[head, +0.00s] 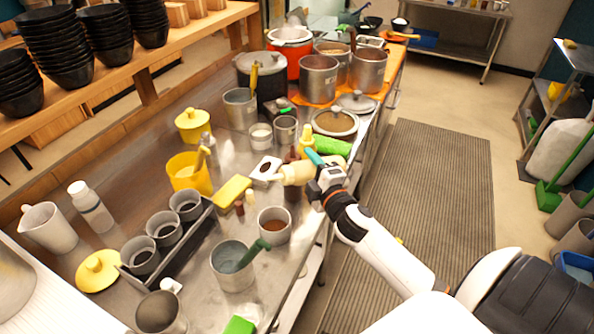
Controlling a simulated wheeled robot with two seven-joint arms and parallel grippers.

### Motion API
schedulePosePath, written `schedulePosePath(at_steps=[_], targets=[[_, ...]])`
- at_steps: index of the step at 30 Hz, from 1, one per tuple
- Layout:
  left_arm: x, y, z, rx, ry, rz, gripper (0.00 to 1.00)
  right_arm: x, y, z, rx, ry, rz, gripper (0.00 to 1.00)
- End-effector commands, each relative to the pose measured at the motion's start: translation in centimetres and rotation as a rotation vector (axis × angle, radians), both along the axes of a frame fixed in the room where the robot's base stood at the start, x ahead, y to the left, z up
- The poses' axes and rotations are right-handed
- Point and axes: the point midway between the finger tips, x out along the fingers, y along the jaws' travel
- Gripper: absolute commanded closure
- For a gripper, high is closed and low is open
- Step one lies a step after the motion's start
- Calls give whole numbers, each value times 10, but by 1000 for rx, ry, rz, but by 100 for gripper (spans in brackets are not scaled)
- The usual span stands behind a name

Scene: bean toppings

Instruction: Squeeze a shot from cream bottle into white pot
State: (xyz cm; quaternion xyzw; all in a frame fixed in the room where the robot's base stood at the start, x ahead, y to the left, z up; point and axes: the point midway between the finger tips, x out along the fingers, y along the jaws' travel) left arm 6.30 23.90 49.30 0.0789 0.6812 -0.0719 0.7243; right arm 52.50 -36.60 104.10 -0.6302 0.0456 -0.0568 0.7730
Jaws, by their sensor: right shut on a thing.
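My right gripper (317,178) is shut on a cream-coloured bottle (295,174) above the front part of the counter. The bottle lies nearly level, with its narrow tip pointing left. A small pale pot (261,143) with white contents stands behind the bottle. A larger pale grey-white pot (274,238) with brown contents stands in front of it. I cannot tell for certain which one is the white pot. No stream shows from the bottle's tip. The gripper hides part of the bottle. My left gripper is out of view.
A yellow container (190,177), a yellow block (232,191) and a white square item (266,167) stand close by. A grey pot with a green handle (232,277) is nearer. Large steel pots (318,78) stand at the back. A striped floor mat (430,190) lies right of the counter.

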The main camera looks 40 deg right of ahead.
Motion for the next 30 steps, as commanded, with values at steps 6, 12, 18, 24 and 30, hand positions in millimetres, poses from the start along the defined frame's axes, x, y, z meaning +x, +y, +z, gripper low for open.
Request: schedulePosePath(at_steps=[6,12,18,24,30], targets=[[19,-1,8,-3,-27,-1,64,-1,-6,16,-367,50,4,55],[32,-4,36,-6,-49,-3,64,2,9,32,-790,116,1,55],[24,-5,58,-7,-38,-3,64,6,37,31,-1097,160,-1,55],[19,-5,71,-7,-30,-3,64,8,55,27,-1310,193,-2,55],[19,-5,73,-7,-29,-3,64,9,60,25,-1371,199,-3,55]])
